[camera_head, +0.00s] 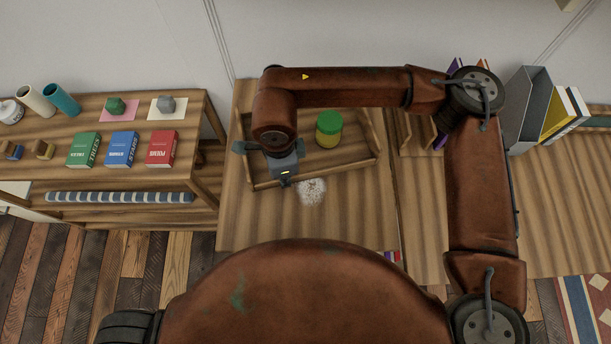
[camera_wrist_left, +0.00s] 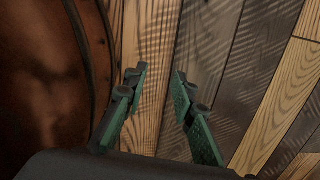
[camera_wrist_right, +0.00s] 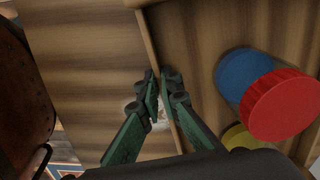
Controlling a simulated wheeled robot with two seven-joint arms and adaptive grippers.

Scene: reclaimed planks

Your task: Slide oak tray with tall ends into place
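The oak tray with tall ends (camera_head: 345,168) rests at a slight slant on the wooden table. It holds a jar with a green lid (camera_head: 329,122); the right wrist view also shows a blue jar with a red lid (camera_wrist_right: 283,103) and part of a yellow one (camera_wrist_right: 238,137) inside. My right gripper (camera_head: 285,172) reaches down at the tray's front wall. In the right wrist view its fingers (camera_wrist_right: 161,76) are closed together with the thin wall (camera_wrist_right: 149,40) between them. My left gripper (camera_wrist_left: 160,73) is open and empty above the plank floor, outside the head view.
A pale speckled patch (camera_head: 311,191) lies on the table just in front of the tray. A low shelf (camera_head: 200,120) with books and blocks stands left. A wooden holder (camera_head: 415,130), a grey file box (camera_head: 525,105) and books are at the right.

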